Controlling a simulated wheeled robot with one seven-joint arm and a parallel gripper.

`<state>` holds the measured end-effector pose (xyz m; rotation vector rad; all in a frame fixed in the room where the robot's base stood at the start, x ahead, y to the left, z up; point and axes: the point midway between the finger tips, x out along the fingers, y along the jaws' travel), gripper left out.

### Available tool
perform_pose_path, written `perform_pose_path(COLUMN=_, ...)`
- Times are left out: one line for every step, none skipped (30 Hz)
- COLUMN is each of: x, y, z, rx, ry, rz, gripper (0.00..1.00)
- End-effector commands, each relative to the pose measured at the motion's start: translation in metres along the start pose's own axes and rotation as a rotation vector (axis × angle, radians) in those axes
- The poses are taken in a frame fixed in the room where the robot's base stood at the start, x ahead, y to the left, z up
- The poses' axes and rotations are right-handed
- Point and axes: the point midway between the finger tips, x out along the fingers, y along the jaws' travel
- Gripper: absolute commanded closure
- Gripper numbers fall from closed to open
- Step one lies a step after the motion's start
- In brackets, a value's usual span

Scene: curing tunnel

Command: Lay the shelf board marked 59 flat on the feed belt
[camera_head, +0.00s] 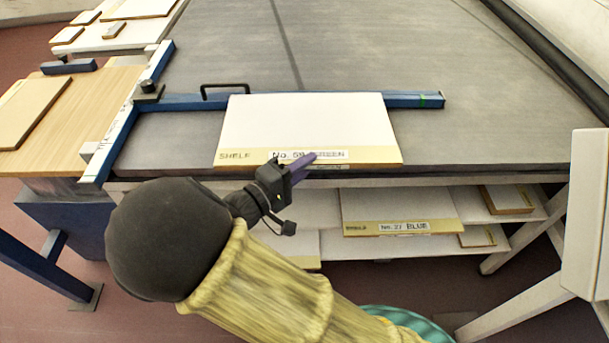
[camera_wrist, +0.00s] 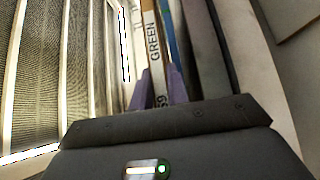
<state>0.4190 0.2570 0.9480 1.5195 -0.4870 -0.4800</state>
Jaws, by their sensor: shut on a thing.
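The shelf board marked No. 59 GREEN (camera_head: 308,122) is white on top with a yellowish front edge and a label. It is level, or nearly so, over the front part of the grey feed belt (camera_head: 480,130). I cannot tell whether it touches the belt. The far edge lies close to a blue bar.
The blue bar (camera_head: 415,100) with a green mark crosses the belt and meets a blue-and-white rail (camera_head: 128,118) on the left. A board marked No. 27 BLUE (camera_head: 400,212) lies on the shelf below. A wooden table (camera_head: 105,95) stands left. The belt beyond the bar is clear.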

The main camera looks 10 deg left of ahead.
Motion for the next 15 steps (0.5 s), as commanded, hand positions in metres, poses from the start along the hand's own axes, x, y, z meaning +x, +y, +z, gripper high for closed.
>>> perform_pose_path(x=0.0, y=0.002, z=0.0, rx=0.004, ry=-0.001, rz=0.004, gripper=1.0)
perform_pose_path(x=0.0, y=0.002, z=0.0, rx=0.004, ry=-0.001, rz=0.004, gripper=1.0)
perform_pose_path(x=0.0, y=0.002, z=0.0, rx=0.004, ry=-0.001, rz=0.004, gripper=1.0)
perform_pose_path(x=0.0, y=0.002, z=0.0, rx=0.004, ry=-0.001, rz=0.004, gripper=1.0)
perform_pose_path(x=0.0, y=0.002, z=0.0, rx=0.004, ry=-0.001, rz=0.004, gripper=1.0)
perform_pose_path(x=0.0, y=0.002, z=0.0, rx=0.004, ry=-0.001, rz=0.004, gripper=1.0)
perform_pose_path(x=0.0, y=0.0, z=0.0, rx=0.003, ry=-0.001, rz=0.004, gripper=1.0)
perform_pose_path(x=0.0, y=-0.002, z=0.0, rx=0.003, ry=-0.001, rz=0.004, gripper=1.0)
perform_pose_path(x=0.0, y=-0.006, z=0.0, rx=0.002, ry=-0.001, rz=0.004, gripper=1.0)
perform_pose_path(x=0.0, y=-0.01, z=0.0, rx=0.001, ry=-0.001, rz=0.005, gripper=1.0)
perform_pose_path(x=0.0, y=-0.014, z=0.0, rx=0.001, ry=-0.001, rz=0.005, gripper=1.0)
perform_pose_path(x=0.0, y=-0.019, z=0.0, rx=0.0, ry=-0.001, rz=0.005, gripper=1.0)
perform_pose_path(x=0.0, y=-0.024, z=0.0, rx=0.0, ry=-0.001, rz=0.005, gripper=1.0)
perform_pose_path(x=0.0, y=-0.027, z=0.0, rx=0.0, ry=-0.001, rz=0.005, gripper=1.0)
perform_pose_path(x=0.0, y=-0.031, z=0.0, rx=0.002, ry=-0.001, rz=0.005, gripper=1.0)
